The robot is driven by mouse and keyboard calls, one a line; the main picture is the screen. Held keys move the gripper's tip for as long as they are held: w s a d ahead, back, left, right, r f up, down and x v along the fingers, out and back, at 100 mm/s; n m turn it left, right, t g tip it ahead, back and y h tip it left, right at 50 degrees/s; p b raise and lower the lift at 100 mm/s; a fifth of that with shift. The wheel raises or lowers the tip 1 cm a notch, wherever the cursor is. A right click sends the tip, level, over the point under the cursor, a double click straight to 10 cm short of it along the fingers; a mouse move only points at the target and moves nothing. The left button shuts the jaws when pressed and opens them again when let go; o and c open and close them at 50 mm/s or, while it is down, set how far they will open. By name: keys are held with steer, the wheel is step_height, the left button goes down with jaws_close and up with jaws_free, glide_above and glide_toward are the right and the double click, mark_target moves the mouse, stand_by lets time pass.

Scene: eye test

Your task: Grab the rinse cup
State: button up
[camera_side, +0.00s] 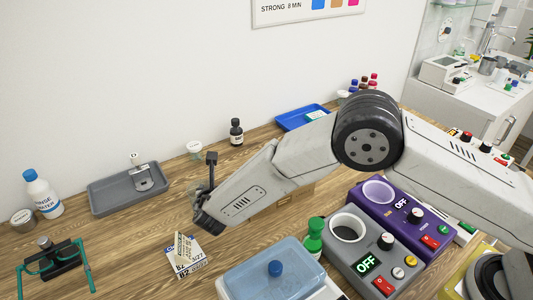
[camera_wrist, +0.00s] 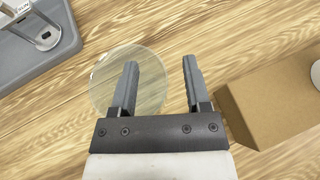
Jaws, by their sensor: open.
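A clear round object (camera_wrist: 101,84), which looks like a see-through cup seen from above, is on the wooden table in the wrist view. My gripper (camera_wrist: 160,63) is open, with a gap between its two grey fingers. The left finger overlaps the clear object in the picture, and the right finger is outside its rim to the right. I cannot tell whether the left finger touches it or is above it. In the side view my gripper (camera_side: 203,200) is low over the table, and I cannot make out the clear object there.
A grey tray (camera_side: 108,203) with a metal piece lies left. A cardboard box (camera_wrist: 276,100) is right of my fingers. A dark bottle (camera_side: 236,134) and a blue tray (camera_side: 290,122) are behind; control boxes (camera_side: 378,250) are right.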

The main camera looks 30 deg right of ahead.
steer(key=shift+c, duration=0.2)
stand_by(0.3)
jaws_close()
steer(key=shift+r, duration=0.1)
steer(key=shift+w+r, duration=0.1)
steer(key=shift+r, duration=0.7)
steer(key=s+d+r, duration=0.5)
steer(key=s+r, duration=0.6)
steer(key=s, duration=0.2)
steer(key=shift+r, duration=0.1)
stand_by(0.4)
